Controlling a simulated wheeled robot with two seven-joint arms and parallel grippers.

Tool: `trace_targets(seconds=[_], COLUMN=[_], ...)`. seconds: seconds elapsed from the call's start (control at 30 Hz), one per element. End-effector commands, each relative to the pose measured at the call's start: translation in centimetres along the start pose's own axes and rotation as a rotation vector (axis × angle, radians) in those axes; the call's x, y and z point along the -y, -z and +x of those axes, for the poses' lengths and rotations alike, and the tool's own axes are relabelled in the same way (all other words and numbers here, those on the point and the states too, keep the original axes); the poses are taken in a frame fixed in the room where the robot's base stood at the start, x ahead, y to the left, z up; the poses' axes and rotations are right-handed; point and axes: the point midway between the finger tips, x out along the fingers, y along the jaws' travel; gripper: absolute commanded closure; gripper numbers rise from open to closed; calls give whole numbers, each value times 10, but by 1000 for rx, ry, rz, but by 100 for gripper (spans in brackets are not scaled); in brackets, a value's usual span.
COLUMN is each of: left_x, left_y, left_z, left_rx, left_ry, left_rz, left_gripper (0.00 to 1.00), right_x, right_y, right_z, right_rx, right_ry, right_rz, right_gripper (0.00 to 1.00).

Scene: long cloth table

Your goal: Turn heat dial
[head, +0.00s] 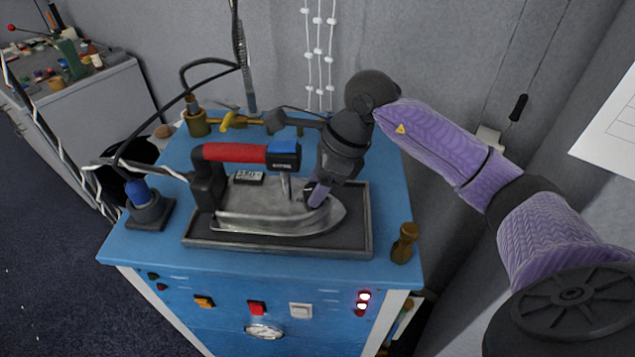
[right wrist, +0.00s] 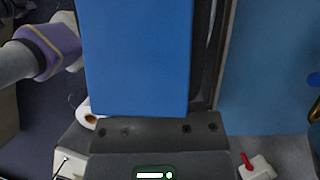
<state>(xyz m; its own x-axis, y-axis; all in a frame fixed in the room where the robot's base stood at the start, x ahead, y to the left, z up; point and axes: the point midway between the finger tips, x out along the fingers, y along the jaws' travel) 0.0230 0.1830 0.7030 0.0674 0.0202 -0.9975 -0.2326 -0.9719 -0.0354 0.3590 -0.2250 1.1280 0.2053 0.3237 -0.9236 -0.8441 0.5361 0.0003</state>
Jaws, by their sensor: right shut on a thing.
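The iron (head: 270,214) has a grey metal body, a red handle (head: 234,153) and a blue cap at the handle's front. It lies flat in a dark tray (head: 363,240), its tip to the right. My right gripper (head: 316,197) comes down from above onto the front upper part of the iron, just right of the handle. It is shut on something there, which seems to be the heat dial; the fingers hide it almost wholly. In the right wrist view a large blue surface fills the middle, and the dial cannot be made out. My left gripper is not in view.
The tray stands on a blue cabinet (head: 150,250) with switches and lit red lamps on its front. A brass-coloured knob (head: 404,243) stands right of the tray. A blue-and-dark stand (head: 147,206) is at the left, with cables above. A grey wall is behind.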

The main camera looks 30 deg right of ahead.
Motion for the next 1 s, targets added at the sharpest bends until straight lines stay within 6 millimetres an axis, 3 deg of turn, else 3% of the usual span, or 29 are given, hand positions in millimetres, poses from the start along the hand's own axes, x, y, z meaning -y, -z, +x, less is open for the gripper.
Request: trace_targets(seconds=[0.6, 1.0], left_x=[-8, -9], left_y=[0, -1], left_z=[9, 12], left_rx=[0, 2], left_ry=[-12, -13], left_rz=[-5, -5], left_gripper=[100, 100], right_x=[-3, -4], right_y=[-1, -2], right_z=[1, 0], right_rx=[0, 0], right_ry=[208, 278], right_rz=[495, 668], right_gripper=[100, 100])
